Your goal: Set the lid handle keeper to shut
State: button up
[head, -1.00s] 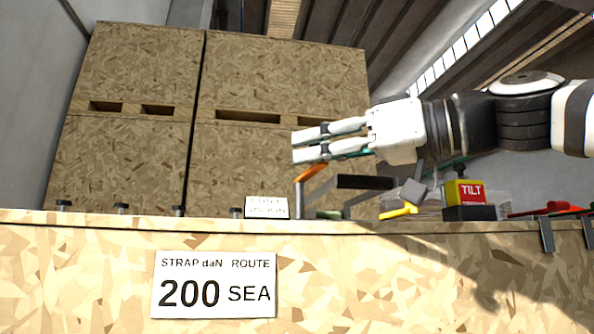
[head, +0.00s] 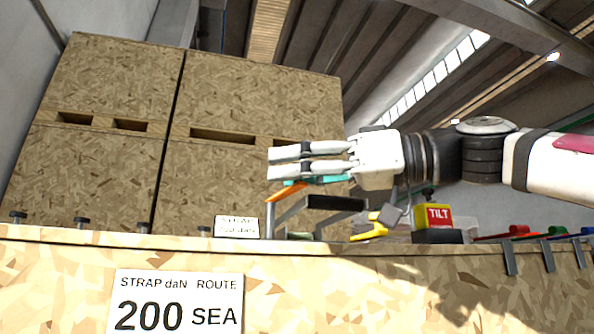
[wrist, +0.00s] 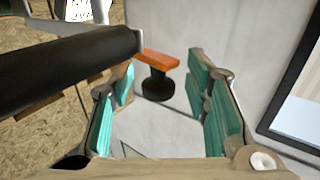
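An orange bar (head: 285,193), which may be the lid handle keeper, sits tilted at the top of a grey upright near the crate's edge. In the wrist view the orange bar (wrist: 158,60) has a black round knob (wrist: 157,86) under it. A thick black bar (head: 335,202) stands beside it and crosses the upper left of the wrist view (wrist: 65,65). My gripper (head: 271,161) is above the orange bar, its fingers pointing left. In the wrist view my gripper (wrist: 163,85) is open, its teal pads apart, with the bar and knob showing between them. I cannot see any contact.
A yellow-and-red TILT block (head: 434,217) and a yellow piece (head: 368,231) stand to the right. A small label card (head: 237,227) and several dark pegs are at left on the edge. Tall chipboard crates (head: 110,90) stand behind. Red, green and blue clips line the right edge.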

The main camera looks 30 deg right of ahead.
jog(key=v, duration=1.2)
